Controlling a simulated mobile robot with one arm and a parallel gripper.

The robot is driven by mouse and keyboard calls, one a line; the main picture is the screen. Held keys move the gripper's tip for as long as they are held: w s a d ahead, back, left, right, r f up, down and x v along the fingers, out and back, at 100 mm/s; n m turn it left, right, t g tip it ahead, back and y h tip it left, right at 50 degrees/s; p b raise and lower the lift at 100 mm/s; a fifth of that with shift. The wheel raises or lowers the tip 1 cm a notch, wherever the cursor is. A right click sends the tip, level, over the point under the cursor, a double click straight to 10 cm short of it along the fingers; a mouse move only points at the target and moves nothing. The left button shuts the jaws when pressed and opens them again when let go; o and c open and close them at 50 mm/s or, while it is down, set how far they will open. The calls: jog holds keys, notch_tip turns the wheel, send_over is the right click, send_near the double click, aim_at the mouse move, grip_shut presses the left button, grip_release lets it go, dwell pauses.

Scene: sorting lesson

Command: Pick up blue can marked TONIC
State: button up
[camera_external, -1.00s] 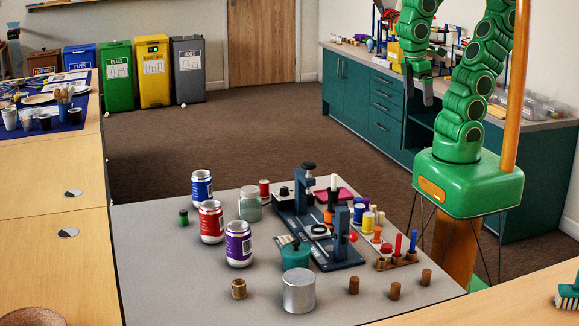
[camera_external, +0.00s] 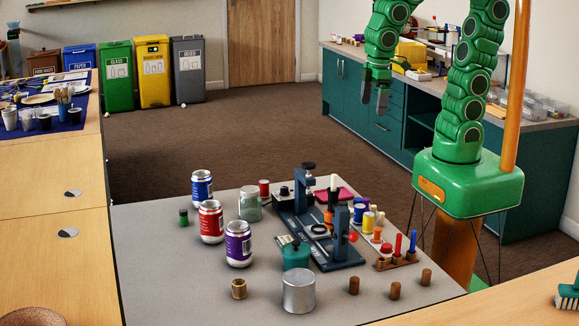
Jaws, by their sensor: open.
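The blue can (camera_external: 202,186) stands upright on the grey tabletop, at the back of a row of three cans; its lettering is too small to read. A red can (camera_external: 211,221) stands just in front of it, and a purple can (camera_external: 238,244) stands nearer still. My gripper (camera_external: 375,104) hangs high at the right, in front of the teal cabinets in the picture. It is open and empty, with its fingers pointing down. It is well apart from the blue can, to its right and above it.
A glass jar (camera_external: 250,205) stands right of the cans, and a small green-capped bottle (camera_external: 184,217) to their left. A dark blue press-like device (camera_external: 318,228) fills the table's middle. A metal tin (camera_external: 299,291) stands at the front. The table's left part is clear.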

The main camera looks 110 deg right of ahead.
jog(key=w+d+f+t, duration=0.2)
jog(key=w+d+f, duration=0.1)
jog(key=w, duration=0.6)
jog(key=w+d+f+t, duration=0.2)
jog(key=w+d+f, duration=0.1)
jog(key=w, duration=0.6)
jog(key=w+d+f+t, duration=0.2)
jog(key=w+d+f, duration=0.1)
jog(key=w, duration=0.6)
jog(key=t+y, duration=0.2)
jog(key=t, duration=0.5)
send_near(196, 182)
jog(key=w+d+f, duration=0.2)
jog(key=w+f, duration=0.1)
jog(key=w, duration=0.1)
jog(key=shift+n, duration=0.4)
jog(key=shift+x, duration=2.55)
jog(key=c, duration=1)
jog(key=shift+r, duration=0.1)
jog(key=shift+c, duration=0.2)
